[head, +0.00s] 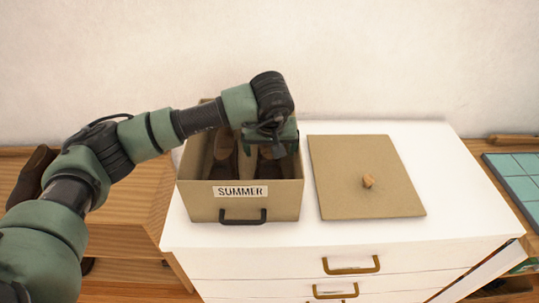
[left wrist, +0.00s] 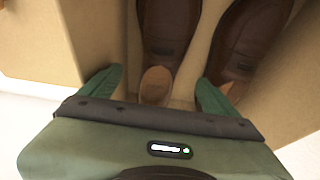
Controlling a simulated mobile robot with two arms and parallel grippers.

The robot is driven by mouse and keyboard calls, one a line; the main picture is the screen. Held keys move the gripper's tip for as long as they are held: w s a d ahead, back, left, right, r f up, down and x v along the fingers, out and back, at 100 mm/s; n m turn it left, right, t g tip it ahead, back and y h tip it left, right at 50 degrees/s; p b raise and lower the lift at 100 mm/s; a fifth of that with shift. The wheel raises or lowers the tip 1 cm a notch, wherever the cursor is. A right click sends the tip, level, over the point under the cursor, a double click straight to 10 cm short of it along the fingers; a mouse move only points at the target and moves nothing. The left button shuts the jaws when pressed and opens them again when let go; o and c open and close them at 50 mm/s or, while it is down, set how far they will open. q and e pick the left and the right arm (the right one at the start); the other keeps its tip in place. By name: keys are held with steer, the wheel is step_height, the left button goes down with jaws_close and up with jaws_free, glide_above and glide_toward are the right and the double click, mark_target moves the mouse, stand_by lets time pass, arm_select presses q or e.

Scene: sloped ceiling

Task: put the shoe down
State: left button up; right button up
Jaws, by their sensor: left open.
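A tan box (head: 242,204) labelled SUMMER stands open on the white dresser. Two brown shoes lie inside it side by side; the left shoe (head: 224,148) shows in the head view, and the other is partly hidden by my gripper. My left gripper (head: 270,142) reaches down into the box from above. In the left wrist view, its green fingers (left wrist: 160,80) are apart, on either side of the tan end of one shoe (left wrist: 167,30). The second shoe (left wrist: 250,35) lies to the right, its near end partly behind the right finger. I cannot tell whether the fingers touch either shoe.
A flat tan lid (head: 345,180) with a wooden knob lies on the dresser (head: 435,195) right of the box. Another brown shoe (head: 33,175) is at the far left, partly behind my arm. A teal gridded panel (head: 518,175) is at the right edge.

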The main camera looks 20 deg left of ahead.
arm_select(q)
steer(key=v, duration=0.2)
steer(key=shift+r+p, duration=0.3)
steer(key=shift+p, duration=0.05)
arm_select(e)
steer(key=shift+s+r, duration=0.45)
steer(key=shift+r, duration=0.15)
steer(key=shift+w, duration=0.15)
